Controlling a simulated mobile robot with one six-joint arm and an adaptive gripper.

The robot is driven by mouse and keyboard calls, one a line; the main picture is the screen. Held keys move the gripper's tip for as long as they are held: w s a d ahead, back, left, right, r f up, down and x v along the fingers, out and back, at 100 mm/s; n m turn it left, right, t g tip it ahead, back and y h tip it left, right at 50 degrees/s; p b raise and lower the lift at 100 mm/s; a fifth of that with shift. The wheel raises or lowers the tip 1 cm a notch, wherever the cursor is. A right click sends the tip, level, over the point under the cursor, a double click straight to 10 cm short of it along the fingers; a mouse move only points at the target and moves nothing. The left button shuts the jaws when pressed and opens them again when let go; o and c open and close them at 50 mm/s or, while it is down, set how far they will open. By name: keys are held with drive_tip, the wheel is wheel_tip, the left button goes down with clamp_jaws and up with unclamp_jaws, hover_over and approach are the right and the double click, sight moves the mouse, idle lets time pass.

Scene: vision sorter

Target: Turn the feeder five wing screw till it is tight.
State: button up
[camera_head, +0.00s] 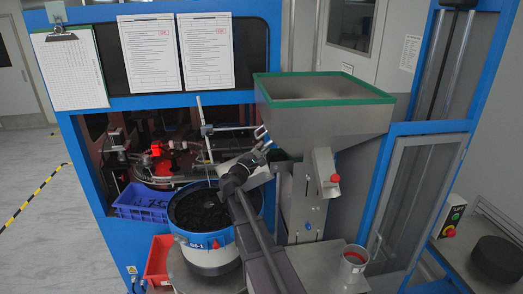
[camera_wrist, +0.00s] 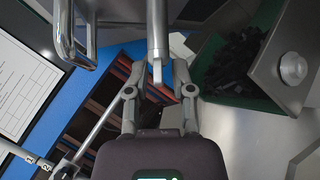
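In the wrist view, my gripper (camera_wrist: 159,70) points at the lower end of an upright metal rod (camera_wrist: 158,28). A small pale tab (camera_wrist: 157,73), which looks like the wing screw, lies between the two fingers. A gap shows on each side of it, so the fingers look open and not touching it. In the head view, my gripper (camera_head: 261,147) is small and partly hidden by my arm, beside the left lower edge of the green-rimmed hopper (camera_head: 275,112). I cannot make out the wing screw or a feeder number there.
A round bowl (camera_head: 232,243) of dark parts stands below my arm. A curved metal tube (camera_wrist: 88,45) and a thin rod (camera_wrist: 98,122) are close to my gripper's left. A blue crate (camera_head: 142,203) and a red bin (camera_head: 157,262) stand left of the bowl.

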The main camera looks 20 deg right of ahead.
drive_tip(key=shift+s+r, duration=0.1)
drive_tip(key=shift+g+p, duration=0.45)
drive_tip(key=shift+g, duration=0.05)
